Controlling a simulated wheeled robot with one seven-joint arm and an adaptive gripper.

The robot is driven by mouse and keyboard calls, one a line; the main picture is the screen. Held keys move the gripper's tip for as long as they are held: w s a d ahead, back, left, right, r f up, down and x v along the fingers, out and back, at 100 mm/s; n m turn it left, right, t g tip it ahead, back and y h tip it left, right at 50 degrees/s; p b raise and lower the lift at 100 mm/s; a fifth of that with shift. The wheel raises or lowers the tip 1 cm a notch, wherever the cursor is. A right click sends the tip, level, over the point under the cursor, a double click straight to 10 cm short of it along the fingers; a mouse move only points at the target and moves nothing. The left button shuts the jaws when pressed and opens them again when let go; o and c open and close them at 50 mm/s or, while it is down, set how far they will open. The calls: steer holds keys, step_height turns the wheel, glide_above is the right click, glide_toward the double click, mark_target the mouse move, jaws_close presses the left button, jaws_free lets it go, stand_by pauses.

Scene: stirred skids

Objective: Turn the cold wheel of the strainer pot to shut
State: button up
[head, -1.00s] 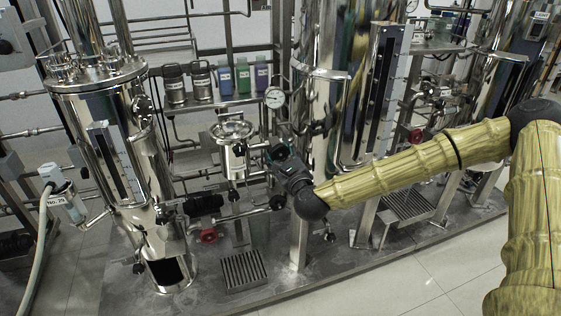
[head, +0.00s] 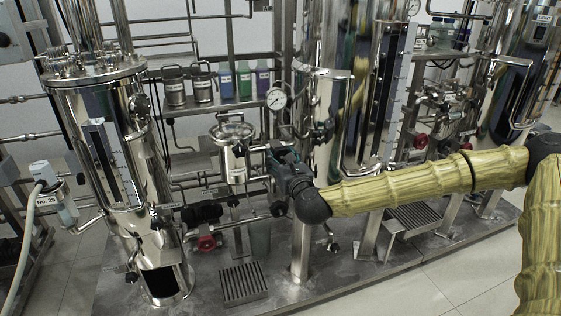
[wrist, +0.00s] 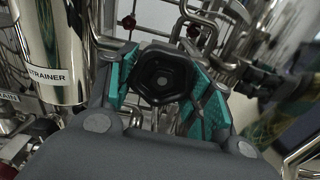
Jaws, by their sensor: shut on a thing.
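Any cold marking on the wheel is not readable.
A large steel vessel (head: 75,110) stands at the left, and tall columns (head: 318,120) stand close behind my gripper. A pressure gauge (head: 276,98) is above it. Red valves (head: 207,243) and pipes run below. The tiled floor (head: 430,285) in front is clear.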

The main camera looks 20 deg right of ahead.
steer(key=shift+d, duration=0.1)
stand_by(0.3)
steer(key=o, duration=1.1)
steer(key=shift+c, duration=0.2)
steer(key=shift+s, duration=0.1)
steer(key=s, duration=1.1)
steer(key=shift+s+d, duration=0.15)
steer(key=shift+s, duration=0.25)
